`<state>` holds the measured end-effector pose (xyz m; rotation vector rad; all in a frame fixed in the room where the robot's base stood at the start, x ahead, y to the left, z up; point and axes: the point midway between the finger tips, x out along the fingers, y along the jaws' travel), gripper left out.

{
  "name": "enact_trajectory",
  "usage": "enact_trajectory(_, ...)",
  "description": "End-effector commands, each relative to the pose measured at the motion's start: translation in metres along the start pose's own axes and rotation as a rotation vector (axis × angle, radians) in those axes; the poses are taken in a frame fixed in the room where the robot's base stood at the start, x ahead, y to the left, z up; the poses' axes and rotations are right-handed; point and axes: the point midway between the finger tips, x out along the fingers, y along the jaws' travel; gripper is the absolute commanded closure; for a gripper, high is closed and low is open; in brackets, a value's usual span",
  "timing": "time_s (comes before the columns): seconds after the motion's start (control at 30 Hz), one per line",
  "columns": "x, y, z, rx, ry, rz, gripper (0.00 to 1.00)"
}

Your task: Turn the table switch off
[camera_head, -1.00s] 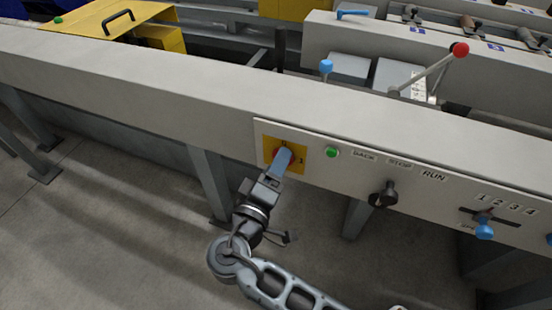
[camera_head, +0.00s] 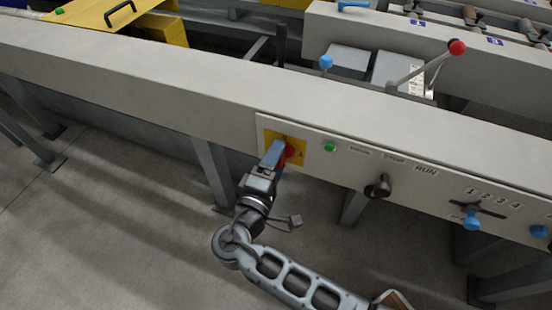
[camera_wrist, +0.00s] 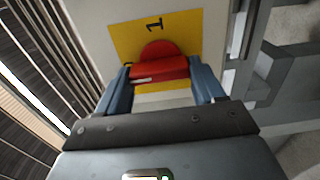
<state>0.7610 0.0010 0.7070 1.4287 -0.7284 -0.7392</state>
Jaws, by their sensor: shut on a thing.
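The table switch is a red rotary handle (camera_head: 289,150) on a yellow plate (camera_head: 299,147) at the left end of the table's front panel. In the wrist view the red handle (camera_wrist: 158,66) lies crosswise between my two blue fingers, with a "1" visible on the yellow plate (camera_wrist: 185,28) beyond it. My gripper (camera_wrist: 160,78) is shut on the handle, one finger at each end of it. In the head view my gripper (camera_head: 277,152) reaches up to the switch from below and hides part of the handle and plate.
Right of the switch on the panel are a green button (camera_head: 330,147), a black selector knob (camera_head: 378,186) marked up to RUN, and a blue-knobbed lever (camera_head: 471,219) by several numbers. A red-tipped lever (camera_head: 457,48) stands behind. Table legs (camera_head: 212,172) stand below; the floor in front is clear.

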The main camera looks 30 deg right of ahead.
Motion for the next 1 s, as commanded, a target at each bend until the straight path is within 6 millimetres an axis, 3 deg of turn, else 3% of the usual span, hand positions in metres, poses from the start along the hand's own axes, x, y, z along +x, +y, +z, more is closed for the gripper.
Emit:
enact_trajectory(0.17, 0.003, 0.001, -0.001, 0.001, -0.001, 0.001, 0.62)
enact_trajectory(0.2, 0.003, 0.001, -0.001, 0.001, -0.001, 0.001, 0.29)
enact_trajectory(0.43, 0.002, 0.001, -0.001, 0.001, -0.001, 0.001, 0.07)
enact_trajectory(0.77, -0.005, 0.000, -0.001, 0.001, 0.002, 0.000, 0.06)
enact_trajectory(1.0, -0.041, 0.000, -0.001, 0.002, 0.003, 0.000, 0.06)
